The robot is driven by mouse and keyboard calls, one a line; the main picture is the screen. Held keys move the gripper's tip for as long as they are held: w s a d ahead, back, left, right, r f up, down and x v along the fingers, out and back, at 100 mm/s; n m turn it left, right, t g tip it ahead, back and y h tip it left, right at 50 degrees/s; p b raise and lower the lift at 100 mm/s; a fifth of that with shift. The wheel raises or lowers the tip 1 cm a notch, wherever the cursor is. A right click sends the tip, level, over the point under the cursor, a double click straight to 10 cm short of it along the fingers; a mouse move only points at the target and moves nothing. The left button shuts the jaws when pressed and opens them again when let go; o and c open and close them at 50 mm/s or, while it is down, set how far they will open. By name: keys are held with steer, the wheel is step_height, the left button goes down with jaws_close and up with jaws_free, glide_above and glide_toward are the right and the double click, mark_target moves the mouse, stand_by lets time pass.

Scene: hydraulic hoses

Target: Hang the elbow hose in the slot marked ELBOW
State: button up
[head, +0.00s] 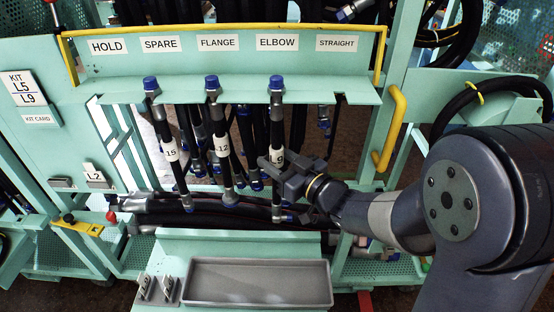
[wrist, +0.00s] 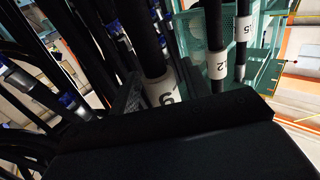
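A black hose with a white tag (head: 277,157), reading 9 or 6, hangs upright below the ELBOW sign (head: 277,42). Its blue-capped top (head: 276,82) is at the front edge of the teal shelf, level with its neighbours. My gripper (head: 272,172) is at this hose just below the tag. In the wrist view the tagged hose (wrist: 160,90) runs between my two fingers, which appear to touch it on both sides. The gripper looks shut on it. The bend of an elbow fitting cannot be made out, and the slot itself is hidden by the cap.
Hose 15 (head: 170,150) hangs under SPARE and hose 12 (head: 221,146) under FLANGE, close to the left. The edge under STRAIGHT (head: 337,44) is free. A yellow handle (head: 390,128) stands at the right. An empty grey tray (head: 258,282) is in front. More hoses hang behind.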

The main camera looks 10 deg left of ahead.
steer(key=shift+o, duration=0.6)
steer(key=shift+f, duration=0.1)
steer(key=b+v, duration=0.1)
steer(key=v, duration=0.9)
steer(key=shift+s+d, duration=0.3)
steer(key=shift+a, duration=0.1)
steer(key=p+x, duration=0.1)
steer(key=x, duration=1)
steer(key=shift+w, duration=0.1)
steer(key=shift+r+p, duration=0.35)
steer(key=shift+s+d+f, duration=0.1)
steer(key=shift+s+d, duration=0.2)
steer(key=shift+s, duration=0.1)
steer(key=shift+d, duration=0.1)
